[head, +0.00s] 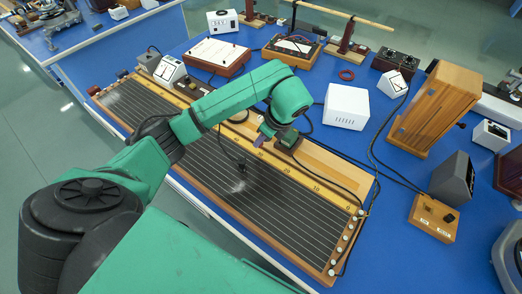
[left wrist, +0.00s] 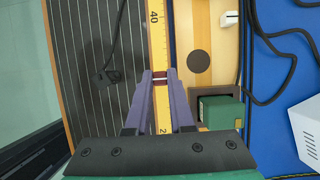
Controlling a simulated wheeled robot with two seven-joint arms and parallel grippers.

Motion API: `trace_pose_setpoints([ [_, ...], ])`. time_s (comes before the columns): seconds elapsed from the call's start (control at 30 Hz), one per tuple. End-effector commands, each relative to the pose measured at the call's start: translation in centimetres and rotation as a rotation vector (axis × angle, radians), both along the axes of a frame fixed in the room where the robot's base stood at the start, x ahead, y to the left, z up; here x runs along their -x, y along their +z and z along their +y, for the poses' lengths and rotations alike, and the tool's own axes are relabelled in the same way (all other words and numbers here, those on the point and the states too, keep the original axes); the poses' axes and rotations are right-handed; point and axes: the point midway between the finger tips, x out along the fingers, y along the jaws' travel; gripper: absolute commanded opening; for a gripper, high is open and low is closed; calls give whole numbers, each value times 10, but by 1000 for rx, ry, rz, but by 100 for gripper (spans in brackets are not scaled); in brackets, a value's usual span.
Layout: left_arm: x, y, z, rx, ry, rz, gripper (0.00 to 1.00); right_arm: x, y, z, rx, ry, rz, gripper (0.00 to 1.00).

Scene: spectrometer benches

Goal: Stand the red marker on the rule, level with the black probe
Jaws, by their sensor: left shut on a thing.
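The red marker (left wrist: 160,77), dark red with a pale line, is between the fingertips of my left gripper (left wrist: 160,76), which is shut on it. It is over the yellow rule (left wrist: 157,40), between the 40 mark and a partly cut-off number; I cannot tell whether its foot touches. The black probe (left wrist: 103,77) lies to the left on the dark striped board, at about the same height in the left wrist view. In the head view, the left gripper (head: 261,138) hides the marker; the rule (head: 300,182) and probe (head: 242,166) show below. My right gripper is not in view.
A green block (left wrist: 217,112) stands close to the right of the left fingers, with a black disc (left wrist: 198,61) above it in the picture. Black cables run across the blue bench. A white box (head: 347,106) and a wooden cabinet (head: 435,108) stand to the right.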

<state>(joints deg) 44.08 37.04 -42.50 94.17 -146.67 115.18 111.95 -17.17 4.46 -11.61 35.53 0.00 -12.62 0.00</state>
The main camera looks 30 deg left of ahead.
Motion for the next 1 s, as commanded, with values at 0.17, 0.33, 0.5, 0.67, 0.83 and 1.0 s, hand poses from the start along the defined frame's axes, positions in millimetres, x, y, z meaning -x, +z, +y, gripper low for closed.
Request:
trace_pose_setpoints([
  [0.17,1,-36,0,1,0,5,0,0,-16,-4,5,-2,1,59],
  [0.33,0,-35,1,-1,0,1,0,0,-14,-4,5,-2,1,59],
  [0.5,0,-39,1,-1,-1,1,0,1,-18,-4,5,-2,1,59],
  [0.67,0,-38,1,-1,-1,1,51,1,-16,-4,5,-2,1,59],
  [0.83,0,-38,1,-1,-1,1,51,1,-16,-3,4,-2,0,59],
  [1.0,0,-30,0,-1,-1,0,51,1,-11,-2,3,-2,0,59],
])
